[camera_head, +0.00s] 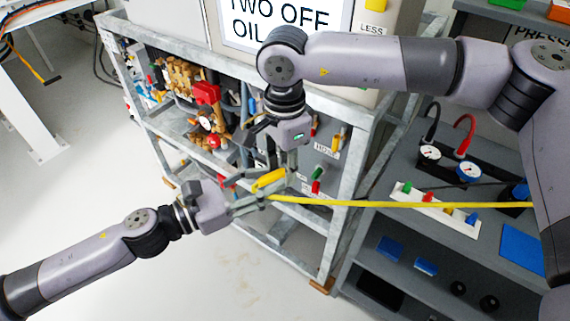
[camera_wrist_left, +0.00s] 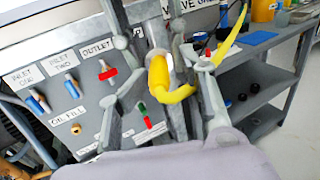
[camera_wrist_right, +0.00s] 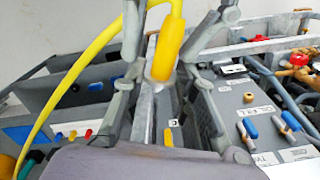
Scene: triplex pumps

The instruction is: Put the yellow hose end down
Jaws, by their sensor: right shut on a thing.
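The yellow hose end (camera_head: 268,180) is held in the air in front of the metal frame. My right gripper (camera_head: 274,175) reaches down from above and is shut on it. The hose end also shows between the fingers in the right wrist view (camera_wrist_right: 168,45). My left gripper (camera_head: 252,201) is just below and to the left, with its fingers spread. In the left wrist view the hose end (camera_wrist_left: 158,75) appears between those spread fingers; I cannot tell whether they touch it. The yellow hose (camera_head: 400,203) runs right from the grippers, nearly level.
Behind is a panel of labelled ports with colored plugs (camera_wrist_left: 108,72). A grey shelf unit at right bears gauges (camera_head: 468,170), a white strip of colored fittings (camera_head: 435,211) and a blue tray (camera_head: 522,247). A pump with a red part (camera_head: 206,93) stands left. The floor (camera_head: 200,270) below is clear.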

